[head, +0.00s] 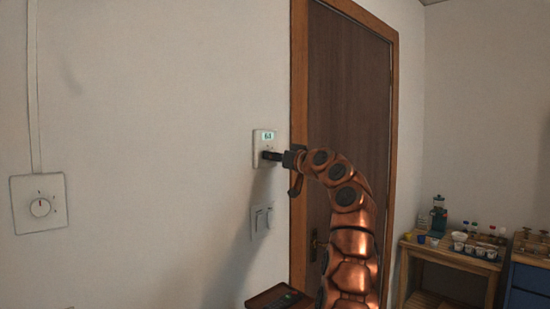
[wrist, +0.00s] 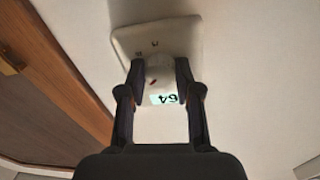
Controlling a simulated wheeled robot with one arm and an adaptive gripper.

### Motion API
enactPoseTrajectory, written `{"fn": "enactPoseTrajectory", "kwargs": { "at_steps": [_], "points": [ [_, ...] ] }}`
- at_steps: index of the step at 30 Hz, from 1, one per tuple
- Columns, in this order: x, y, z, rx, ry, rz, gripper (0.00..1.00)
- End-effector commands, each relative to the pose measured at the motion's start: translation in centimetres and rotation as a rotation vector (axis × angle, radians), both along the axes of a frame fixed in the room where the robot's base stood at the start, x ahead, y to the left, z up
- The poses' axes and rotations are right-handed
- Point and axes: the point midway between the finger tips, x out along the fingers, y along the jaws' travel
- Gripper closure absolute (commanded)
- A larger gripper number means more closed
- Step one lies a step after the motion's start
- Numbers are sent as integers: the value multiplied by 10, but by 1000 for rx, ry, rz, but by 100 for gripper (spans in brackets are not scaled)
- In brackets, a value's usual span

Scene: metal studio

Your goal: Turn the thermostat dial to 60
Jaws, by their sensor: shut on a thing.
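The thermostat (head: 258,146) is a pale box on the wall left of the door. Its lit display (head: 268,136) seems to read 64; in the wrist view the display (wrist: 165,99) appears upside down and reads 64. The dial (wrist: 157,72) is a pale round knob with a small red mark, sticking out from the thermostat plate (wrist: 130,42). My gripper (head: 267,155) reaches it from the right. In the wrist view the dark fingers of my gripper (wrist: 164,74) are shut on the dial, one on each side. In the head view the dial is mostly hidden by the fingers.
A second wall plate with a round knob (head: 40,208) is at the left. A light switch (head: 261,220) is below the thermostat. A framed brown door (head: 345,85) is to the right. A small table (head: 270,297) stands below; a wooden bench (head: 450,253) with small items is at right.

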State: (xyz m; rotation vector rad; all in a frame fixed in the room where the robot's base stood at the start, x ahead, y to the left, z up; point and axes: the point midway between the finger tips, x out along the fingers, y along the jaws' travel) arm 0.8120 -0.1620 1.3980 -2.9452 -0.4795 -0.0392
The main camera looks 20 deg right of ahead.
Motion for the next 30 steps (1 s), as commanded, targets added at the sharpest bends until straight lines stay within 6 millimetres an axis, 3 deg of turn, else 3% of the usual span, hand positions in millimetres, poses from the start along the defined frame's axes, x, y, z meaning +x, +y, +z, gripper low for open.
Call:
{"fn": "enactPoseTrajectory", "kwargs": {
  "at_steps": [13,29,30],
  "points": [
    [0,-2,1,-146,-61,-2,100],
    [0,0,1,-165,-70,0,100],
    [0,0,1,-165,-70,0,64]
  ]
}}
